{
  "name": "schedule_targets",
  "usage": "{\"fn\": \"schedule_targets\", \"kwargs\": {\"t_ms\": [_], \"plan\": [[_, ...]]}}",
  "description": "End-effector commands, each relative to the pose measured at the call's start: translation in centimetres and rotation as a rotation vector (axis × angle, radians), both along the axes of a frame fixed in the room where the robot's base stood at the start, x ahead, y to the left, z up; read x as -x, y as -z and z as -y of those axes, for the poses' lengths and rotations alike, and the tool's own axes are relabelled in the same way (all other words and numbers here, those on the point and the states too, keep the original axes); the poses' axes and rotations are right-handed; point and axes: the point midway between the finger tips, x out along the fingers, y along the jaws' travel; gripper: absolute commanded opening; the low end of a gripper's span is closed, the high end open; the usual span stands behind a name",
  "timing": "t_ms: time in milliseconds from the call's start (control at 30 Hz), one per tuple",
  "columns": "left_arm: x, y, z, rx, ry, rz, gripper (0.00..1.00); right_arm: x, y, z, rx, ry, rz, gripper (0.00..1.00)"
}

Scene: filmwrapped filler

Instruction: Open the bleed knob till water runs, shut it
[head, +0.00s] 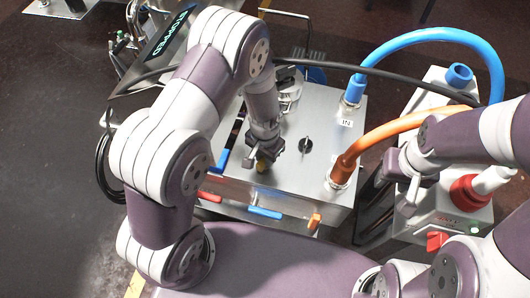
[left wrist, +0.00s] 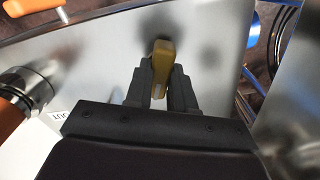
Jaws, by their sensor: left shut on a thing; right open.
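The bleed knob (head: 261,167) is a small yellow-brown knob at the steel tank (head: 322,98). My left gripper (head: 264,153) reaches down over the tank and is shut on this knob. In the left wrist view the knob (left wrist: 163,66) stands between the two dark jaws (left wrist: 160,88), its top showing above them. The knob's base is hidden by the jaws. I see no running water in either view. My right gripper (head: 398,190) is open at the right, beside the grey pump box (head: 455,215). I cannot make out anything between its fingers.
A blue hose (head: 420,38) and an orange hose (head: 385,130) join the tank top. Blue (head: 265,212), red (head: 209,197) and orange (head: 314,221) handles line the tank's front. A screen (head: 170,38) reads STOPPED. A black cable crosses behind my left arm. Dark floor at left is clear.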

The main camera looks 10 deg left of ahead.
Motion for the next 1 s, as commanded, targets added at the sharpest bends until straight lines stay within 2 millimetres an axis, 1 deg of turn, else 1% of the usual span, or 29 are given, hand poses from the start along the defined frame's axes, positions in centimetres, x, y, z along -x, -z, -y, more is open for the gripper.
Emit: {"fn": "schedule_targets", "kwargs": {"t_ms": [33,200,500,767,1000], "plan": [[-0.1,-0.3,0.0,0.0,0.034,0.001,0.0,0.0,-0.4,0.0,0.0,0.0,0.0,0.43],[-0.1,-0.3,0.0,0.0,0.157,0.002,0.0,0.0,-0.9,0.0,0.0,0.0,0.0,0.43],[-0.1,-0.2,0.0,0.001,0.294,0.003,0.0,0.0,-1.4,0.0,0.0,0.0,0.0,0.43],[-0.1,-0.1,0.0,0.001,0.336,0.004,0.0,0.0,-1.6,0.0,0.0,0.0,0.0,0.43],[-0.2,-0.1,0.0,0.001,0.339,0.004,0.0,0.0,-1.6,0.0,0.0,0.0,0.0,0.43]]}}
